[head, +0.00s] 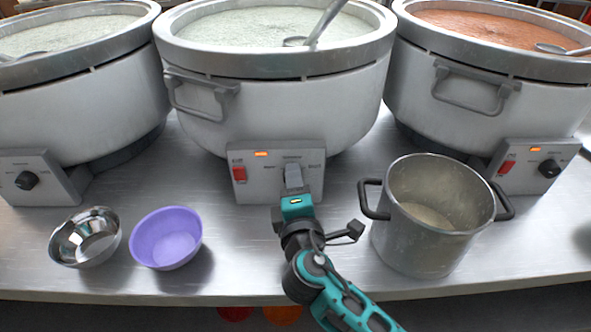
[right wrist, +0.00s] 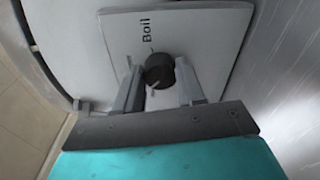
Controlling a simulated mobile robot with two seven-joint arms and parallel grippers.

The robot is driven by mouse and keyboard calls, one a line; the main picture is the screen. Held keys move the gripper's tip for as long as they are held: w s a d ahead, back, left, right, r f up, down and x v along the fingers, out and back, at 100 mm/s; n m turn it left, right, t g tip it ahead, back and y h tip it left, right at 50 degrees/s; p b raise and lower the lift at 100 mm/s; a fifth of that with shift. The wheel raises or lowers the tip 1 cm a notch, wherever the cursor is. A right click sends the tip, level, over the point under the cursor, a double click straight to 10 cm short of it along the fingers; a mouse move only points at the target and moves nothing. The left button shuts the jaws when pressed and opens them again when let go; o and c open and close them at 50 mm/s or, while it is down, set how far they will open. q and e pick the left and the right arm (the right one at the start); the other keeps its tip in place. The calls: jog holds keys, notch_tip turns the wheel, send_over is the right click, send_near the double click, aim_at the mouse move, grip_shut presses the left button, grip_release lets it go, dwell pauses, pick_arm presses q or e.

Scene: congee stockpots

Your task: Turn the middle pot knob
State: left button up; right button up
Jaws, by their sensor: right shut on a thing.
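The middle pot (head: 270,105) is a big white stockpot of pale congee with a ladle in it. Its control panel (head: 262,190) carries a red switch (head: 239,173) and a lit orange lamp (head: 261,154). My right gripper (head: 293,172) reaches the panel's middle and hides the knob in the head view. In the right wrist view, the dark round middle pot knob (right wrist: 159,72) sits between my right gripper's two fingers, which are shut on it. The word "Boil" shows on the panel beside it. My left gripper is not in view.
A steel pot (head: 425,245) with dark handles stands close right of my right arm. A purple bowl (head: 166,238) and a steel bowl (head: 85,238) stand on the counter at the left. Similar stockpots stand left (head: 80,110) and right (head: 470,95). The counter's front edge runs below.

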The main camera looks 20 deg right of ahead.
jog(key=n+p, duration=0.4)
jog(key=n, duration=0.1)
jog(key=shift+a+r, duration=0.1)
jog(key=shift+r, duration=0.05)
jog(key=shift+p, duration=0.3)
dwell(0.3)
jog(key=o, duration=1)
jog(key=shift+o, duration=0.2)
